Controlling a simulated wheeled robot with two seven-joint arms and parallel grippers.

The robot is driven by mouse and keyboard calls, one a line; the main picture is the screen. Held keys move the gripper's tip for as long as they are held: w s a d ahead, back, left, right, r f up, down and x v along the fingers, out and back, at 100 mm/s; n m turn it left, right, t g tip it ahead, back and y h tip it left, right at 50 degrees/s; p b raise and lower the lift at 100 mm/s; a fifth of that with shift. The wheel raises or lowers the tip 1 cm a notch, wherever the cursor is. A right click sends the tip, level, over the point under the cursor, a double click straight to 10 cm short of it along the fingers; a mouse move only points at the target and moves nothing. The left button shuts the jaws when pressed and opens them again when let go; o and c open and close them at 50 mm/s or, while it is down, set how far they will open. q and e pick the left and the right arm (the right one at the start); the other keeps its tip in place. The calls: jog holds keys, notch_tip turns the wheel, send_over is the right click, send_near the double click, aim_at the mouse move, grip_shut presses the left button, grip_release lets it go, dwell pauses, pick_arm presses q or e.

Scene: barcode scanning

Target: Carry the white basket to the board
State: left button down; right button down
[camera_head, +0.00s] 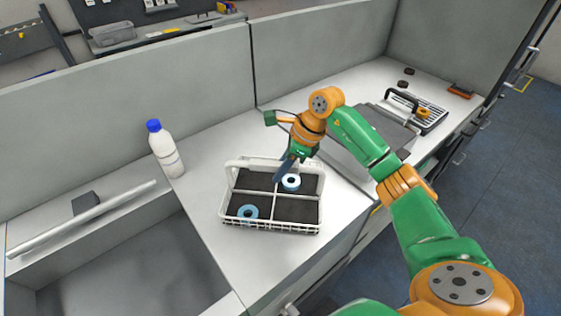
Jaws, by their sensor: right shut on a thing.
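The white basket (271,229) stands on the light counter, with dividers forming dark-floored compartments. A blue-and-white ring (248,212) lies in its near left compartment, and another ring (291,183) sits in the far right one. My right gripper (280,177) reaches down into the basket from above, beside the far ring. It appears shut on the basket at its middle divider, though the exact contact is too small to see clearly. A grey flat board (372,133) lies on the counter to the right, partly behind my right arm. My left gripper is not in view.
A white bottle with a blue cap (160,147) stands left of the basket. A black-handled rack (417,113) and dark round pieces (405,78) are at the right. Grey partitions (315,48) close off the back. A sunken bay (130,265) lies at the left.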

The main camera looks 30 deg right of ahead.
jog(key=shift+f, duration=0.1)
jog(key=shift+f+b, duration=0.1)
jog(key=shift+b, duration=0.2)
jog(key=c, duration=0.7)
grip_release()
jog(key=shift+c, duration=0.2)
jog(key=shift+s, duration=0.1)
jog(key=shift+r+p, duration=0.35)
jog(key=shift+r, duration=0.05)
jog(key=b+v, duration=0.1)
jog(key=v, duration=1)
jog(key=shift+s+d+r, duration=0.1)
jog(key=shift+d+r, duration=0.1)
jog(key=shift+r, duration=0.1)
jog(key=shift+f, duration=0.1)
